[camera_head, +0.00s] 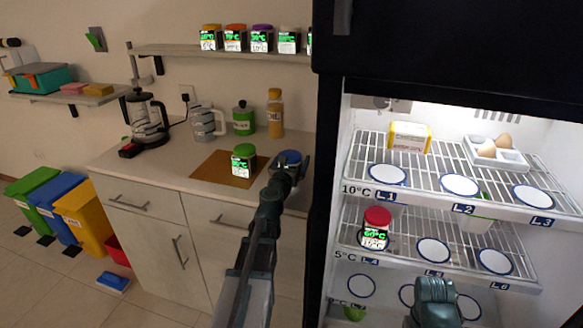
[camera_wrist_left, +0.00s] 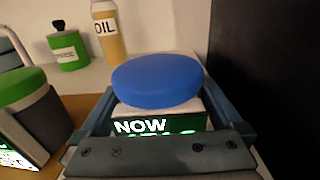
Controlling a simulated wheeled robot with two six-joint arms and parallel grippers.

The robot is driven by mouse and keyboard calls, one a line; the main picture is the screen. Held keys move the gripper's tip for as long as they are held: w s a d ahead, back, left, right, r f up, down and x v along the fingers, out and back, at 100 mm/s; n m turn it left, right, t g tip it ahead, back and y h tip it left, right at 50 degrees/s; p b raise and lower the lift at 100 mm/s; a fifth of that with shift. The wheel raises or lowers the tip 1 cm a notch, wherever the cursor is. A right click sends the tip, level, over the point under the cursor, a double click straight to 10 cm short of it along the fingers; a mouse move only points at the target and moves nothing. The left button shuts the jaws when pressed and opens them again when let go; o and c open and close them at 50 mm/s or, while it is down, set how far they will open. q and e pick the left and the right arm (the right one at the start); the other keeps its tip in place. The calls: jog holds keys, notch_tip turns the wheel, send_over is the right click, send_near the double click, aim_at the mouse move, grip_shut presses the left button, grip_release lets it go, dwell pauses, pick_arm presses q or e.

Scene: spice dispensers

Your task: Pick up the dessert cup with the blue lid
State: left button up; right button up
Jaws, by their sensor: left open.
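The dessert cup with the blue lid (camera_head: 290,157) stands on the counter just right of the brown board, partly hidden by my left gripper (camera_head: 291,166). In the left wrist view its blue lid (camera_wrist_left: 157,80) and a dark label reading "NOW" show between the two fingers. My left gripper is open, with one finger on each side of the cup; I cannot tell whether they touch it. A similar cup with a green lid (camera_head: 244,159) stands on the board to the left. A part of my right arm (camera_head: 436,302) shows low before the fridge; its fingers are not clear.
The green-lid cup (camera_wrist_left: 28,115) is close on the left. A green jar (camera_head: 243,120) and an oil bottle (camera_head: 275,113) stand behind. The open fridge's dark side (camera_head: 322,180) rises close on the right. A red-lid cup (camera_head: 376,228) stands on a fridge shelf.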

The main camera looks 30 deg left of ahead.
pick_arm(q)
jog(key=shift+c, duration=0.3)
jog(key=c, duration=1.3)
jog(key=shift+o, duration=0.2)
jog(key=shift+r, duration=0.1)
